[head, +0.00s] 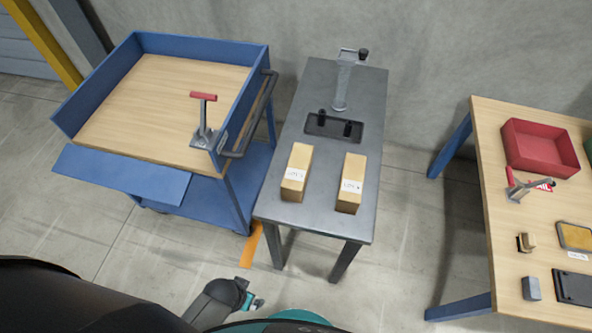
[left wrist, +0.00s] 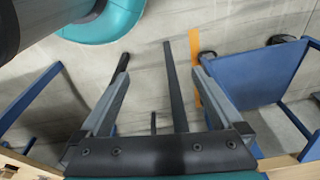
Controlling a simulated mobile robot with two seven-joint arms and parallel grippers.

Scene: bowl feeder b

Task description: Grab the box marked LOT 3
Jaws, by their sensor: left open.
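My right gripper is not in view.
A black tray (head: 333,126) and a grey clamp-like fixture (head: 343,85) are behind the boxes on the grey table (head: 290,118). A blue cart (head: 122,174) with a red-handled lever (head: 203,118) stands left. A wooden workbench (head: 486,165) with a red bin (head: 537,150) stands right.

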